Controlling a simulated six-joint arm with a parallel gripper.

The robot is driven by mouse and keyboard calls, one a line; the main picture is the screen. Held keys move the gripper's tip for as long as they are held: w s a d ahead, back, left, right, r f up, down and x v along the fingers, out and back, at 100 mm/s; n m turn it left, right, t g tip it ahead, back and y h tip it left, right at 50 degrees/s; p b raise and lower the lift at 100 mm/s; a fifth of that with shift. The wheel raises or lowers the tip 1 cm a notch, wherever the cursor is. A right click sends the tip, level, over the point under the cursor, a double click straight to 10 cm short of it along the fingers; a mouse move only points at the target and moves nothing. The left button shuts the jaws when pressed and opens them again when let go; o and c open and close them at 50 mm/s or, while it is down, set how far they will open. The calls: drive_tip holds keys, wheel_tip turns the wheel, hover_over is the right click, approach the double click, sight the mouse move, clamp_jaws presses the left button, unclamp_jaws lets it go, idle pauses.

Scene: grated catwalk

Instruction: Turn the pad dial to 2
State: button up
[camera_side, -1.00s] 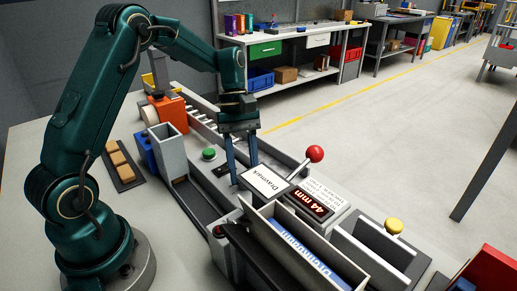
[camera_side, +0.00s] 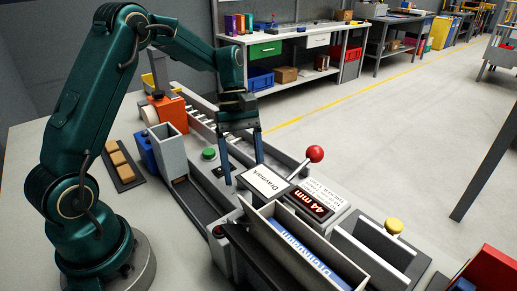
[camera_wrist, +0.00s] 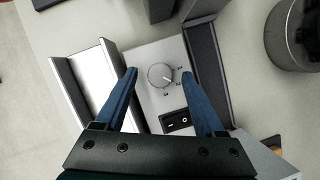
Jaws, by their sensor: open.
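The pad dial is a round grey knob (camera_wrist: 160,76) on a light grey panel in the wrist view. A pale line on it points to the lower right, and small numbers sit around its right and lower sides, too small to read surely. My gripper (camera_wrist: 160,72) is open, with one blue finger on each side of the knob and a gap on both sides. In the side view my gripper (camera_side: 243,172) points down over the machine, and I cannot make out the knob there.
A black rocker switch (camera_wrist: 176,122) sits just below the dial. A green button (camera_side: 209,153) is to the left.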

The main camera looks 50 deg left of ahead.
drive_tip(key=shift+v, duration=2.5)
drive_tip(key=shift+d+r, duration=0.2)
drive_tip(key=shift+r, duration=0.1)
drive_tip(key=s+d+r+m+t+y, duration=0.2)
drive_tip(key=s+d+r+m+t, duration=0.15)
drive_tip(key=s+d+r, duration=0.35)
drive_tip(key=s+a+f+m+t+y, duration=0.1)
drive_tip(key=s+f+m+t+y, duration=0.1)
drive_tip(key=s+m, duration=0.5)
drive_tip(key=f+m+t, duration=0.1)
drive_tip(key=m+t, duration=0.1)
drive_tip(key=m, duration=0.1)
drive_tip(key=shift+a, duration=0.3)
